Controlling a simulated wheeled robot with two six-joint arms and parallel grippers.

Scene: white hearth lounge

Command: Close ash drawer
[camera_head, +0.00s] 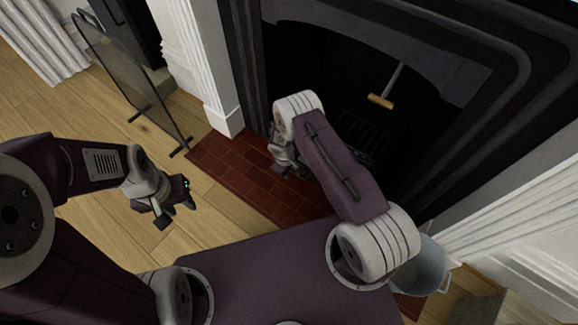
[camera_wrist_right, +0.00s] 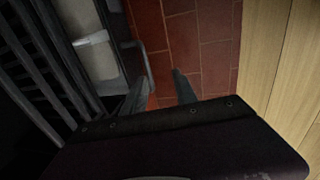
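The ash drawer (camera_wrist_right: 103,62) shows in the right wrist view as a grey, open-topped tray beside the dark grate bars, standing out over the brick hearth. A pale object lies inside it, and a thin bar handle runs along its hearth side. In the head view my right arm hides the drawer. My right gripper (camera_wrist_right: 160,82) has its fingers apart over the bricks, close to the drawer's handle side; I cannot tell whether they touch it. The right gripper also shows in the head view (camera_head: 284,168). My left gripper (camera_head: 177,212) is open and empty above the wooden floor.
The dark fireplace opening (camera_head: 330,70) has a grate (camera_head: 358,133) and a hanging wooden-handled lever (camera_head: 380,101). A red brick hearth (camera_head: 245,180) lies in front. A mesh screen (camera_head: 130,85) stands at left, and a grey metal bucket (camera_head: 428,268) at right.

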